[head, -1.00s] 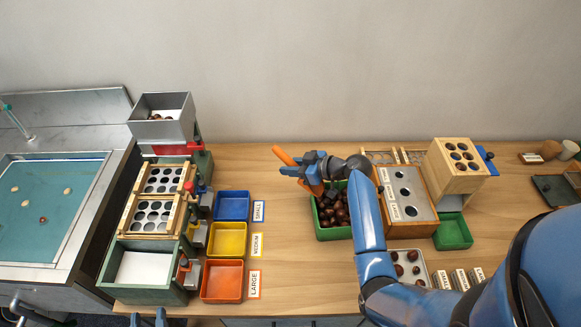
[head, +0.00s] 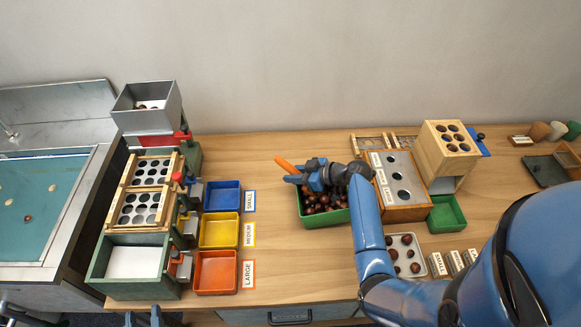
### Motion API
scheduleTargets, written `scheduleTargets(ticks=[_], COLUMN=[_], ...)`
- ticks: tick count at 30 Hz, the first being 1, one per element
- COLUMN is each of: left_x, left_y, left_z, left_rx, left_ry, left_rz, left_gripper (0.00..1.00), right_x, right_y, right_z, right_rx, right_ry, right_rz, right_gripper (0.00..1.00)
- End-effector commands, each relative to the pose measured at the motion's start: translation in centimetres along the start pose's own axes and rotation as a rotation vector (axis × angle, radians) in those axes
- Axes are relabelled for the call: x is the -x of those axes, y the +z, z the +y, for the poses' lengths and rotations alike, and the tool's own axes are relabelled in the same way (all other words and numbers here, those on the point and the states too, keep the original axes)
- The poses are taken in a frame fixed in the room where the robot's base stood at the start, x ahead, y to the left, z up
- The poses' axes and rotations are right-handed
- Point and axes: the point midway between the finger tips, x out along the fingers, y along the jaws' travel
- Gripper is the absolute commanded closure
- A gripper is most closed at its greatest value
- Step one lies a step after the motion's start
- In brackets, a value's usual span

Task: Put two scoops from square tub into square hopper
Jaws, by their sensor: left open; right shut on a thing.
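The square tub (head: 338,216) is green and holds many brown chestnuts (head: 318,203). My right gripper (head: 308,178) is shut on an orange scoop (head: 286,164) above the tub's back part. One orange end sticks out up and left; the rest of the scoop is hidden by the gripper, so I cannot tell its load. The square hopper (head: 160,118) is grey metal, stands raised at the back left, and has a few chestnuts inside. My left gripper (head: 143,319) is open and empty at the bottom left edge, only its tips showing.
Blue (head: 223,209), yellow (head: 219,245) and orange (head: 216,288) trays stand beside the left sorter. A wooden box with holes (head: 448,170) and a chestnut tray (head: 423,268) are at the right. A sink (head: 70,150) is far left.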

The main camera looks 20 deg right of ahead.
Motion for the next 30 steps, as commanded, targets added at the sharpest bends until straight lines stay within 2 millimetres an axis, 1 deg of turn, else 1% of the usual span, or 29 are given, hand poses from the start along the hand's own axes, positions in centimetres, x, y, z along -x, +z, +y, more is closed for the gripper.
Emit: scheduleTargets(ticks=[1, 10, 12, 19, 30], left_x=[0.0, 0.1, 0.1, 0.1, 0.2], left_y=[-0.6, -2.0, -3.0, -5.3, -9.0], left_z=[0.0, 0.0, 0.0, 0.0, 0.0], left_rx=[0.000, 0.000, 0.000, 0.000, 0.000], left_ry=[0.000, 0.000, 0.000, 0.000, 0.000], left_rz=[0.000, 0.000, 0.000, 0.000, 0.000], left_gripper=[0.57, 0.57, 0.57, 0.57, 0.57], right_x=[0.2, 1.6, 2.2, 3.7, 4.5], right_y=[1.7, 4.4, 4.2, 5.0, 2.7], right_z=[-0.4, -0.5, -0.5, -0.5, -0.5], right_rx=[-0.023, -0.026, -0.024, -0.028, -0.028], right_ry=[-0.006, -0.009, -0.008, -0.007, -0.010], right_rz=[-0.041, -0.134, -0.175, -0.311, -0.446], right_gripper=[1.00, 1.00, 1.00, 1.00, 1.00])
